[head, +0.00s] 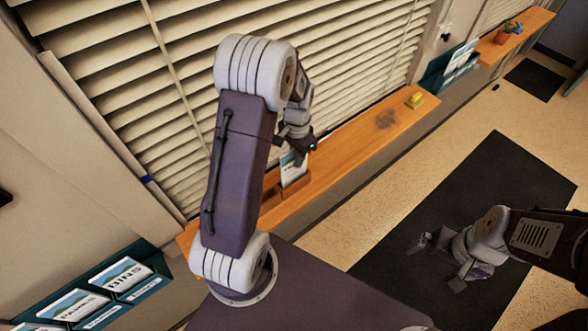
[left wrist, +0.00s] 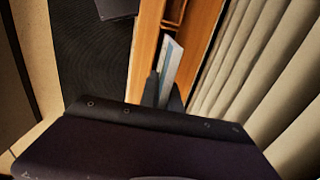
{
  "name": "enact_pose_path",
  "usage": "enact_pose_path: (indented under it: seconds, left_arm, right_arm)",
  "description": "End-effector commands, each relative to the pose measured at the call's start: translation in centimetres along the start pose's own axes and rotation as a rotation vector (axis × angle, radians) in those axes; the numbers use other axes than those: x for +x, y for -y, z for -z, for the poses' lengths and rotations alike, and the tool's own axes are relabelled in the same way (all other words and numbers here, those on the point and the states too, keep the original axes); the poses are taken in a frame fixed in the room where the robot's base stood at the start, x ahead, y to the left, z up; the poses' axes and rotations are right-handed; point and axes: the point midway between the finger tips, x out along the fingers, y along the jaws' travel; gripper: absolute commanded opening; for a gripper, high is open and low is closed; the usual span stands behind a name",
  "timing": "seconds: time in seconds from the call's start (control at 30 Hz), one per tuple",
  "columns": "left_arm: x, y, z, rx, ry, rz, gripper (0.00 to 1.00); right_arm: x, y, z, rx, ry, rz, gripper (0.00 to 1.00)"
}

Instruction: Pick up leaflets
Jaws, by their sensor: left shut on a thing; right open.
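My left gripper (head: 298,146) is over the wooden window sill and shut on a white and blue leaflet (head: 292,168). In the left wrist view the leaflet (left wrist: 171,62) stands between the two dark fingers (left wrist: 163,92). A small wooden holder (head: 292,188) is on the sill right below the leaflet; its edge also shows in the left wrist view (left wrist: 175,12). I cannot tell whether the leaflet's lower edge is still inside the holder. My right gripper (head: 438,264) is open and empty, low over the dark floor mat.
A teal rack (head: 150,291) with leaflets marked PARKS and BINS hangs at lower left. Another teal rack (head: 436,83) is further along the wall. The sill (head: 350,135) carries a yellow object (head: 414,100) and a dark stain. Blinds (head: 345,50) rise close behind it.

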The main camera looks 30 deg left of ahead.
Motion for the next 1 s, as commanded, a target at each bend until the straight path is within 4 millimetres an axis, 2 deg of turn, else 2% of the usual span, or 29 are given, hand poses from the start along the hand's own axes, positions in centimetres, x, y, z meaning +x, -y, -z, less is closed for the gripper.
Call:
enact_pose_path:
  seconds: [0.17,0.27,0.5,0.67,0.8,1.0]
  left_arm:
    - [-0.1,0.0,0.0,0.000,-0.001,0.001,0.00]
    - [-1.0,0.1,0.1,0.000,-0.005,0.003,0.00]
    - [-6.7,0.1,0.1,0.000,-0.006,0.004,0.00]
    - [-9.3,0.1,0.1,0.000,-0.004,0.002,0.00]
    - [-10.0,0.0,0.0,0.000,0.000,0.000,0.00]
    - [-10.0,0.0,0.0,0.000,0.000,0.000,0.00]
  right_arm:
    - [0.0,0.0,0.0,0.000,0.000,0.000,1.00]
    - [0.5,0.0,-0.1,0.000,0.000,0.000,1.00]
    - [1.9,0.0,-0.2,0.000,0.000,0.000,1.00]
    - [2.3,0.0,-0.2,0.000,0.000,0.000,1.00]
    - [2.3,0.0,-0.2,0.000,0.000,0.000,1.00]
    - [2.2,0.0,-0.2,0.000,0.000,0.000,1.00]
